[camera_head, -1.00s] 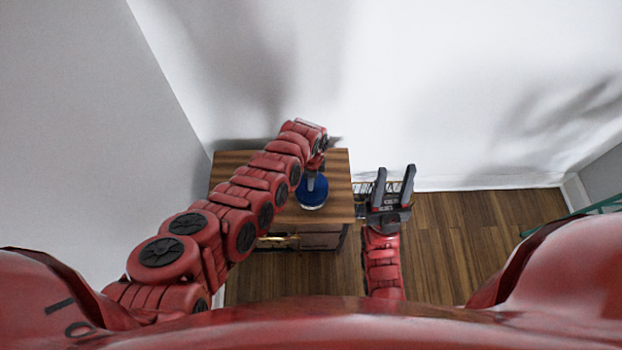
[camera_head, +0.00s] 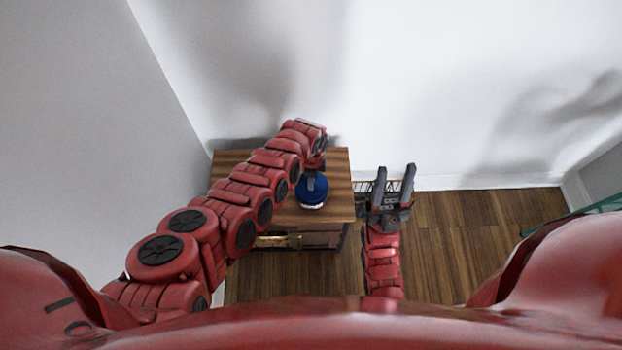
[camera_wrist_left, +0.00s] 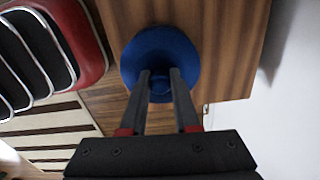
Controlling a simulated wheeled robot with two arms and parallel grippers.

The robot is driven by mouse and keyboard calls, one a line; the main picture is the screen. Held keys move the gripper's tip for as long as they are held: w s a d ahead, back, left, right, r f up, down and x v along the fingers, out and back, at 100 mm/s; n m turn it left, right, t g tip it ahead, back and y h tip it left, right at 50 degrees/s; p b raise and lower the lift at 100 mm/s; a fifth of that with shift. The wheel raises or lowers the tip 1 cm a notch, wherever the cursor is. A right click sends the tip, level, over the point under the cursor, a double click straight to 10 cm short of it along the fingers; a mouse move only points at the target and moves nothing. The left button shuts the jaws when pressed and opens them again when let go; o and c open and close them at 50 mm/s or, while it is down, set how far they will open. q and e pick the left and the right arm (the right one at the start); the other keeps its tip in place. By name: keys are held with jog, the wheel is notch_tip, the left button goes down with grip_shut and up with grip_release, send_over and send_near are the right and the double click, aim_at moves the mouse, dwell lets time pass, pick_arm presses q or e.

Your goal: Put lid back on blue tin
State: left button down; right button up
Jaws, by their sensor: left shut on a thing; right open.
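A round blue lid (camera_head: 318,196) is over the right part of the small wooden table. My left gripper (camera_head: 312,180) comes down on it from above. In the left wrist view, my left gripper (camera_wrist_left: 160,82) is shut on the raised middle of the blue lid (camera_wrist_left: 187,58). A thin pale rim (camera_head: 309,207) shows below the lid's front edge. The lid hides the rest of the tin, so I cannot tell whether lid and tin touch. My right gripper (camera_head: 394,183) is open and empty, to the right of the table.
The wooden table (camera_head: 336,178) has a bare top around the lid and a lower shelf. A wire rack (camera_head: 362,186) is partly visible behind my right gripper. White walls stand behind and to the left.

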dwell(0.4)
pick_arm(q)
jog(key=shift+c, duration=0.4)
grip_release()
notch_tip(320, 180, up, 7)
jog(key=p, duration=0.6)
jog(key=shift+p, duration=0.4)
grip_shut()
dwell(0.5)
